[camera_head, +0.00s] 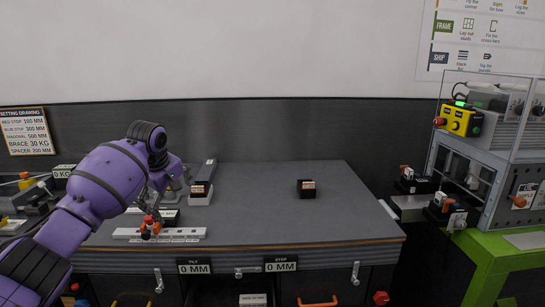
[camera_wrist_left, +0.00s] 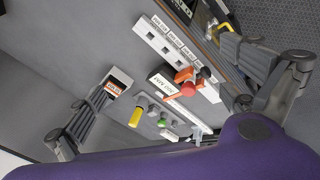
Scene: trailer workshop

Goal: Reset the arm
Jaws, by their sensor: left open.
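My purple left arm (camera_head: 100,185) comes in from the left and reaches over the grey workbench (camera_head: 260,205). Its gripper (camera_head: 165,195) is above the left part of the bench, partly hidden by the arm. In the left wrist view the two grey fingers of the gripper (camera_wrist_left: 175,95) are spread wide apart, with nothing held between them. Below them show a white slotted strip (camera_wrist_left: 165,40), an orange-red part (camera_wrist_left: 188,80) and a rail with yellow and green pieces (camera_wrist_left: 150,118). My right arm and gripper are not in view.
A small dark block with a red-and-white label (camera_head: 307,189) stands mid-bench; another (camera_head: 200,193) stands near the gripper. A machine with a yellow control box (camera_head: 460,120) stands on the right. The bench's right half is mostly clear.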

